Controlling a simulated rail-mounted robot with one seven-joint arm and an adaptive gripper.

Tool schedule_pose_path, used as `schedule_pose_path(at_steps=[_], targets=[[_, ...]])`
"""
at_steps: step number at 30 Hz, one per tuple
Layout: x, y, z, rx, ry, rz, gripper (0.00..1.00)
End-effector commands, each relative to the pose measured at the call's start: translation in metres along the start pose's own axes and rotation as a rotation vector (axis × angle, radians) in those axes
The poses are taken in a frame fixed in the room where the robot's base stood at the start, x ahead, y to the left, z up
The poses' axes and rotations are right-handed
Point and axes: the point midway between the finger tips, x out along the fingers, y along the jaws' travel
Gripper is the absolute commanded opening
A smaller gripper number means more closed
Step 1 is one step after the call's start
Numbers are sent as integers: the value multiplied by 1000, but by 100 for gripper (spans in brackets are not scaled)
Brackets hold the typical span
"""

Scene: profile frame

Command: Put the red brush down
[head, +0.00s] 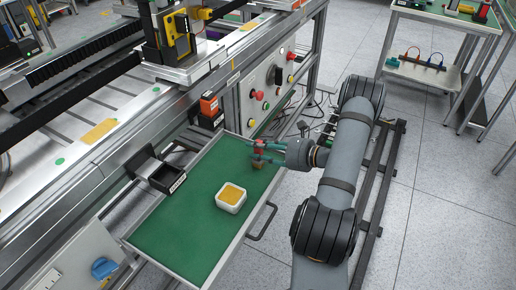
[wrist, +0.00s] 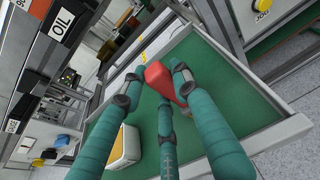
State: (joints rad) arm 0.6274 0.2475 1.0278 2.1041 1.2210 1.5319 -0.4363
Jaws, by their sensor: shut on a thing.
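The red brush (wrist: 157,76) is held between the teal fingers of my gripper (wrist: 160,88) in the wrist view. In the head view my gripper (head: 266,151) is over the far right part of the green-lined drawer tray (head: 172,232), and only small red parts of the brush (head: 260,143) show between the fingers. My gripper is shut on the brush. The fingers hide part of it, and I cannot tell whether it touches the tray.
A white tub (head: 230,205) with yellow-orange contents stands in the tray, nearer than my gripper. A black open bin (head: 166,178) sits at the tray's left edge. The tray's near left area is bare. A panel with buttons (head: 262,96) rises behind the tray.

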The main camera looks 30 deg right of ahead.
Motion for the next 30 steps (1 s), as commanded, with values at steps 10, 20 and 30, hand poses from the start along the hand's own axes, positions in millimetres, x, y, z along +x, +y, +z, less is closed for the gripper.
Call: schedule_pose_path(at_steps=[10, 20, 30], targets=[[0, 0, 0, 0, 0, 0, 48], [-1, 0, 4, 0, 0, 0, 48], [-62, -2, 4, 0, 0, -6, 48]])
